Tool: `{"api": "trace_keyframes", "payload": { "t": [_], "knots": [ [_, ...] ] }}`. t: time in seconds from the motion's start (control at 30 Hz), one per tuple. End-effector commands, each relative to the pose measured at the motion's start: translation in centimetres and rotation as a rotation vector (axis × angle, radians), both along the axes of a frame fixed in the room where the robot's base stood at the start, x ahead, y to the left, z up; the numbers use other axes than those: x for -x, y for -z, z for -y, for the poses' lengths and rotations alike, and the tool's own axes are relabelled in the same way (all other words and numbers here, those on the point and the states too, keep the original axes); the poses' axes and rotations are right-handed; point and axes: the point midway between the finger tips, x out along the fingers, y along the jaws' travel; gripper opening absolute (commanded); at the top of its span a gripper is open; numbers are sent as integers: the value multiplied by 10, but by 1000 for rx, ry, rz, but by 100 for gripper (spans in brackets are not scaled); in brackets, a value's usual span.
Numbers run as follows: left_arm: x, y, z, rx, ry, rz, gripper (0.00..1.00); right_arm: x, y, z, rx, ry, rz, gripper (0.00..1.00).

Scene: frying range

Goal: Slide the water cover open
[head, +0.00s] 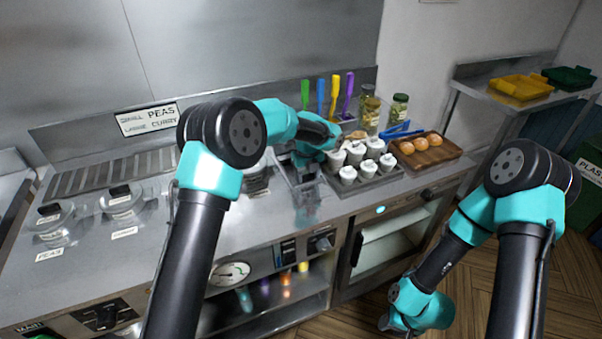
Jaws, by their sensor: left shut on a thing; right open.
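My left gripper (302,160) reaches over the counter and is shut at the small steel well left of the white-lidded pots. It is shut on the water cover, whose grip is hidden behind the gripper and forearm. A dark, recessed part of the water well (299,176) shows just in front of the gripper. How far the cover stands open cannot be told. My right gripper (398,326) hangs low over the wooden floor at the front right, open and empty, away from the counter.
White-lidded pots (367,162) stand close right of my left gripper. Beyond are a wooden tray (447,154) of buns, jars (398,108) and upright coloured utensils (334,92). Round clear lids (120,200) lie on the left counter.

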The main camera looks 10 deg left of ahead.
Motion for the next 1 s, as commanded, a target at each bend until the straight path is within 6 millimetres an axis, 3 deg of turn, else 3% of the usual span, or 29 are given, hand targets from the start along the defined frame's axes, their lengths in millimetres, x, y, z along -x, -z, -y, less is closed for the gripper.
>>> {"api": "trace_keyframes", "payload": {
  "t": [0.07, 0.1, 0.33, 0.73, 1.0],
  "knots": [
    [0, 0, -1, 0, -1, 1, 13, 0, 0, 0, 0, 0, 0, 43],
    [0, 0, -1, 0, -1, 1, 57, 0, 0, 0, 0, 0, 0, 43],
    [0, 0, -1, 0, -1, 0, 79, 0, 0, 0, 0, 0, 0, 43],
    [-1, -6, 0, 0, 0, 1, 81, 0, 0, 0, 0, 0, 0, 43],
    [-1, -43, 0, 0, 0, 4, 81, 0, 0, 0, 0, 0, 0, 43]
  ]
}}
